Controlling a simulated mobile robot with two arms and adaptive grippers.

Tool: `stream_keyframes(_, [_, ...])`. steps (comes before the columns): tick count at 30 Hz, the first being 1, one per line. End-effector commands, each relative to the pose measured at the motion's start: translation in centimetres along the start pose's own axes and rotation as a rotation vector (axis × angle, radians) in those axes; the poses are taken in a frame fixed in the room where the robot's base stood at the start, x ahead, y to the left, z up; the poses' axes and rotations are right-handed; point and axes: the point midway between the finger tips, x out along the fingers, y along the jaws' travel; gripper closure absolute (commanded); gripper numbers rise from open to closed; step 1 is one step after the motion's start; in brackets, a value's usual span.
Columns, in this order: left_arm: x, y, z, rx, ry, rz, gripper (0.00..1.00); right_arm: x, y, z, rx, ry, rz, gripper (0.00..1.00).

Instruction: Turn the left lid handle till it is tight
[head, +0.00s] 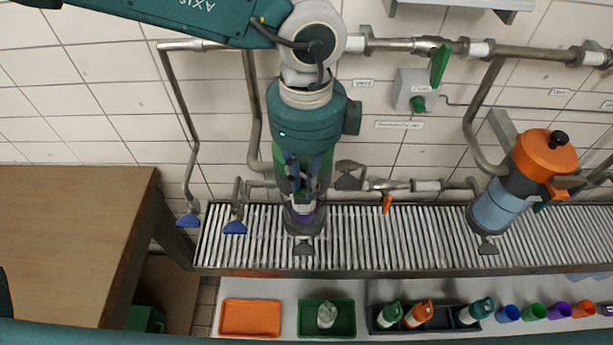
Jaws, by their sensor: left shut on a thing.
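My left arm comes in from the upper left and hangs down over the left vessel. My left gripper (303,201) points down at the vessel and is shut; its fingers and the left lid handle between them are mostly hidden by my wrist. Of the left vessel, green lid parts (326,168) show on both sides of my wrist, and a grey lower end (304,225) with a spout stands above the slatted rack. How tight the lid is cannot be seen. My right gripper is not in view.
A second vessel (495,205) with an orange lid and black knob stands at right. Pipes (420,46) run along the tiled wall. A slatted rack (400,240) lies below. A wooden table (70,230) is at left. An orange tray (250,318), green tray (342,320) and bottles sit in front.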

Motion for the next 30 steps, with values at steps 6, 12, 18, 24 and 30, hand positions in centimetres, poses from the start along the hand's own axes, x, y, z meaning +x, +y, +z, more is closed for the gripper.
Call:
stream_keyframes(6, [0.2,0.0,0.0,0.031,0.002,-0.002,1.00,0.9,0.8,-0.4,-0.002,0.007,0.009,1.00])
stream_keyframes(12, [0.6,0.1,0.0,0.131,0.002,-0.003,1.00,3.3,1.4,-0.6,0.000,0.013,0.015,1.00])
stream_keyframes(18, [0.8,0.3,0.1,0.297,0.003,-0.003,1.00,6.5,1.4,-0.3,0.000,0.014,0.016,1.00])
stream_keyframes(24, [0.7,0.6,0.3,0.488,0.003,-0.002,1.00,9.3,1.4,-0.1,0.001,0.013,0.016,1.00])
stream_keyframes(30, [0.6,0.7,0.5,0.679,0.003,-0.001,1.00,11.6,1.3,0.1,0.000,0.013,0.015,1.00])
